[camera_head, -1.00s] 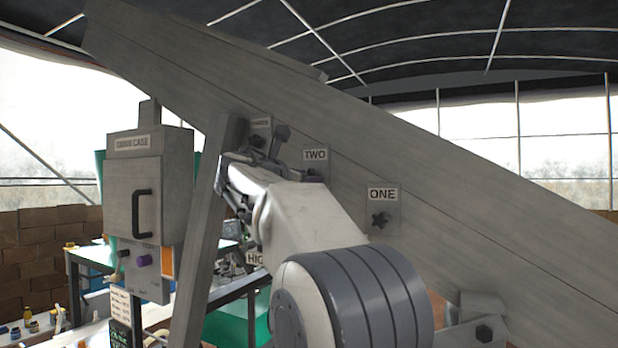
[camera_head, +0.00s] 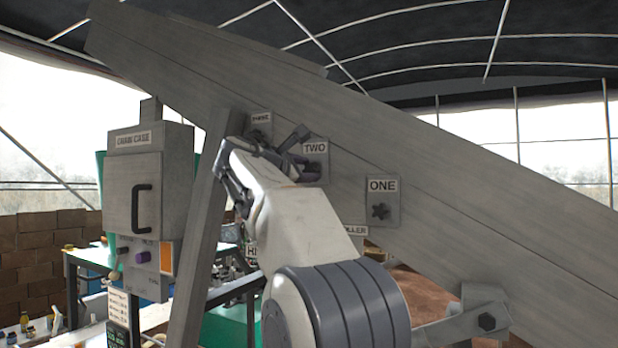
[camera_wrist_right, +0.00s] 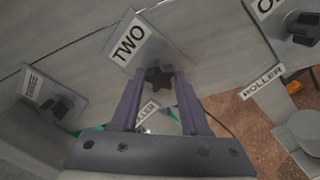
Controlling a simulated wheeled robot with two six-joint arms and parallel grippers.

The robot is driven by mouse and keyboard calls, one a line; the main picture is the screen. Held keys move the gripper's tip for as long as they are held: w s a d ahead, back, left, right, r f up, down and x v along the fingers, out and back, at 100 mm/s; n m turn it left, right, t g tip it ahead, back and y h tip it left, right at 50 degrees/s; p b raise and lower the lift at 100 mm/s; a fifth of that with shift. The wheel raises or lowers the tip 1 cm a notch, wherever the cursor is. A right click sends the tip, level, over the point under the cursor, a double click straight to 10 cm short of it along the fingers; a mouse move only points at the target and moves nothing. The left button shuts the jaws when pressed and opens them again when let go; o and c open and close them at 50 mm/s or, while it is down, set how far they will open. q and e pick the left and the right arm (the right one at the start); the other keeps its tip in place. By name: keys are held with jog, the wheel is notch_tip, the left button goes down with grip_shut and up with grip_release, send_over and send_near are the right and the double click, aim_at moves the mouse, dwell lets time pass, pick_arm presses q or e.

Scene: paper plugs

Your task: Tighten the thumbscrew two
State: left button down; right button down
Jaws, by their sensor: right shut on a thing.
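In the head view, the right gripper (camera_head: 306,156) is at the plate labelled TWO (camera_head: 315,148) on the sloping grey beam, and the gripper partly hides the knob. My left gripper is in neither view.
Thumbscrew one (camera_head: 380,212) sits lower right on the beam (camera_head: 450,200). Thumbscrew three (camera_wrist_right: 58,107) is on the other side, close to the gripper. A grey chain case (camera_head: 133,195) and a slanted post (camera_head: 205,235) stand left of my arm.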

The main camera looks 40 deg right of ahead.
jog(key=m+b, duration=0.2)
jog(key=m, duration=0.3)
jog(key=shift+f, duration=0.15)
jog(key=m+b, duration=0.1)
jog(key=m, duration=0.4)
jog(key=m+b, duration=0.1)
jog(key=m, duration=0.2)
jog(key=shift+m, duration=0.4)
jog(key=m, duration=0.4)
jog(key=shift+m+b, duration=0.3)
jog(key=shift+b, duration=0.05)
jog(key=shift+c, duration=2.2)
grip_release()
jog(key=shift+a, duration=0.1)
